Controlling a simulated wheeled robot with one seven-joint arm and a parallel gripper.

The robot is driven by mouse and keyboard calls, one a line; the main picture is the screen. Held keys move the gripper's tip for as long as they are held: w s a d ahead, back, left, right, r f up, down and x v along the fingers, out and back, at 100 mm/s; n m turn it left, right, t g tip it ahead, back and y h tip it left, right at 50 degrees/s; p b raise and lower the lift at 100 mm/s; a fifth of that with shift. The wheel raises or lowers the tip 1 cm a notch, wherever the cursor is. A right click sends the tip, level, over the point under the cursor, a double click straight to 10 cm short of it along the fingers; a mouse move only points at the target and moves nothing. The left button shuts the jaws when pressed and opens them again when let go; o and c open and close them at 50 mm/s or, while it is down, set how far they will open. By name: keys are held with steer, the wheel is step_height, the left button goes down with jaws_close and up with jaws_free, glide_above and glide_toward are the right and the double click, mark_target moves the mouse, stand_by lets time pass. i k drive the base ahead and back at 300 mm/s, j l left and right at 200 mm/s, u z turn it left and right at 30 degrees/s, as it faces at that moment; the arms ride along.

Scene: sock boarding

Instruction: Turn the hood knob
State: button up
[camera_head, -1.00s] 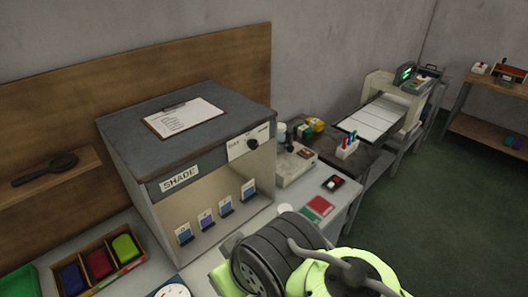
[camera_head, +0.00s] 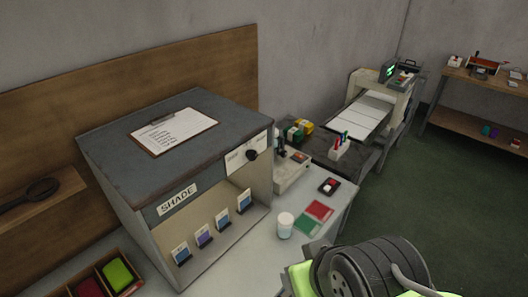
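The hood is a dark-topped box (camera_head: 205,100) with a "SHADE" label and an open lit front. Its round black knob (camera_head: 252,155) sits on a white plate at the right end of the upper front panel. My arm, dark ribbed and bright green, shows at the bottom right, in front of the bench and apart from the knob. The fingertips of my gripper are not visible, so its opening is hidden.
A clipboard (camera_head: 173,131) lies on the hood. Several sample cards (camera_head: 204,236) stand inside it. A white jar (camera_head: 286,226) and red and green cards (camera_head: 319,210) are on the bench. A tray of coloured pieces (camera_head: 118,274) is lower left. Green floor is clear at right.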

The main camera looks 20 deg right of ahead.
mark_target(252, 154)
steer(key=l+u, duration=0.15)
steer(key=u, duration=0.25)
steer(key=l+u, duration=0.15)
steer(key=u, duration=0.25)
steer(key=i+l+u, duration=0.1)
steer(key=u, duration=0.3)
steer(key=l+u, duration=0.2)
steer(key=u, duration=0.25)
